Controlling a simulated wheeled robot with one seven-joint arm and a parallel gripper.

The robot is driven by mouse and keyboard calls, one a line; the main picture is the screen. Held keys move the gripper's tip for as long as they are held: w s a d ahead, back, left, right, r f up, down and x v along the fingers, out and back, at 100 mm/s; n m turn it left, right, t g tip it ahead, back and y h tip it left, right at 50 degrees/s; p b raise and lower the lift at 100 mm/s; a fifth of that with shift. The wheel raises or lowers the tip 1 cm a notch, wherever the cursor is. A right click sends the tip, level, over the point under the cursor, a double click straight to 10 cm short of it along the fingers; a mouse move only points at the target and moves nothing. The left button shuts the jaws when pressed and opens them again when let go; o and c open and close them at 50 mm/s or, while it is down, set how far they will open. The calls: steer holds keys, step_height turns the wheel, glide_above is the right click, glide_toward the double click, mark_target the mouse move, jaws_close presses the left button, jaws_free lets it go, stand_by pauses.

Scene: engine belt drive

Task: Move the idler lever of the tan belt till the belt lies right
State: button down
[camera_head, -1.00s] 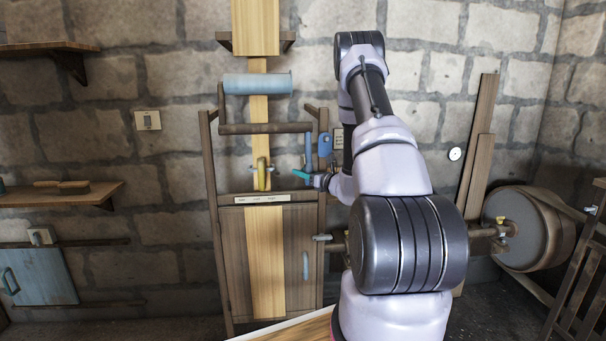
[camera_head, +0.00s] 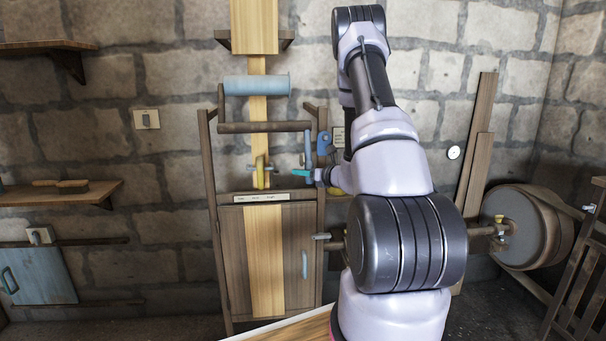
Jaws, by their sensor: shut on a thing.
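The tan belt (camera_head: 258,109) runs vertically from a broad tan section at the top, behind a light blue roller (camera_head: 257,85), to the wooden cabinet. It crosses near the middle of the roller. The roller sits on a dark frame (camera_head: 265,127). A blue upright bar (camera_head: 308,147), seemingly the idler lever's handle, hangs at the frame's right end. My gripper (camera_head: 300,173), with teal fingers, is shut at the bar's lower end; the exact contact is too small to see. The belt's contact behind the roller is hidden.
The cabinet (camera_head: 232,260) has a label strip (camera_head: 262,198) on top. A blue tag (camera_head: 325,143) hangs close to my wrist. Shelves (camera_head: 75,192) are at left and a barrel (camera_head: 525,228) at right.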

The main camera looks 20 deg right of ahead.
steer(key=c, duration=0.5)
jaws_free()
steer(key=v, duration=1)
steer(key=shift+s, duration=0.35)
steer(key=shift+d, duration=0.1)
